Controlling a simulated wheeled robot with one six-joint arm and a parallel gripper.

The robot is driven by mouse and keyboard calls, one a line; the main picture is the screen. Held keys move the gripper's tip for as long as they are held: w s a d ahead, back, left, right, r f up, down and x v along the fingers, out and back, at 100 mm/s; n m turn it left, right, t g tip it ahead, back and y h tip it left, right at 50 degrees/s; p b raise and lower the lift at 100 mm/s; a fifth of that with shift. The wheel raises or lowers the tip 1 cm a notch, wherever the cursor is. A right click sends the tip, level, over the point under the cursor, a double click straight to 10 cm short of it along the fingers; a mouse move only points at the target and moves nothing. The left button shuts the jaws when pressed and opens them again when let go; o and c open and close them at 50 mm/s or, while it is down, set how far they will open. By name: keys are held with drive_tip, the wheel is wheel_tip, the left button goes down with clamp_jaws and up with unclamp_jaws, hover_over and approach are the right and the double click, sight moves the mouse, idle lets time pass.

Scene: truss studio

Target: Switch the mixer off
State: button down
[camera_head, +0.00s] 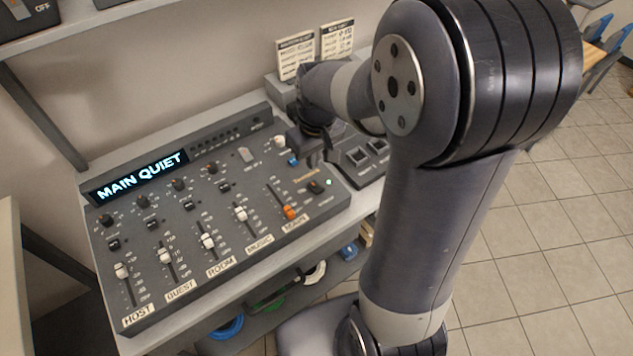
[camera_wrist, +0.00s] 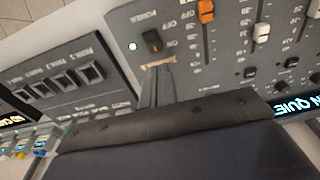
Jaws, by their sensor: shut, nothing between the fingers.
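The mixer (camera_head: 190,235) is a grey sloped console with a lit display (camera_head: 139,176) reading "MAIN QUIET". Its small black power switch (camera_head: 316,187) sits near the right edge, with a lit lamp (camera_head: 329,182) beside it. In the wrist view the switch (camera_wrist: 152,42) has ON and OFF marks, and the lamp (camera_wrist: 132,46) glows whitish. My gripper (camera_wrist: 157,88) is shut and empty, its tips over the panel near the orange lettering, a little short of the switch. Whether the tips touch the panel I cannot tell. In the head view my gripper (camera_head: 328,152) is partly hidden behind my wrist.
The orange MAIN fader (camera_head: 290,212) stands close to the switch, with white faders further left. A panel of black buttons (camera_head: 358,157) adjoins the mixer on the right. Two printed cards (camera_head: 296,55) stand behind. Coiled cables (camera_head: 227,327) lie on a lower shelf.

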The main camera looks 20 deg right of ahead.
sight(317, 193)
drive_tip(key=f, duration=0.5)
drive_tip(key=s+f, duration=0.1)
drive_tip(key=f, duration=0.2)
drive_tip(key=shift+d, duration=0.15)
drive_tip(key=shift+f, duration=0.1)
drive_tip(key=shift+s+d+f+t+b, duration=0.1)
drive_tip(key=shift+s+f+t+b, duration=0.15)
drive_tip(key=shift+f+b, duration=0.45)
drive_tip(key=t+b, duration=0.1)
drive_tip(key=b, duration=0.1)
drive_tip(key=shift+s+b, duration=0.2)
drive_tip(key=shift+b, duration=0.1)
drive_tip(key=shift+r+p, duration=0.25)
drive_tip(key=shift+p, duration=0.05)
drive_tip(key=shift+w+a+r, duration=0.2)
drive_tip(key=shift+w+r, duration=0.05)
drive_tip(key=shift+w, duration=0.5)
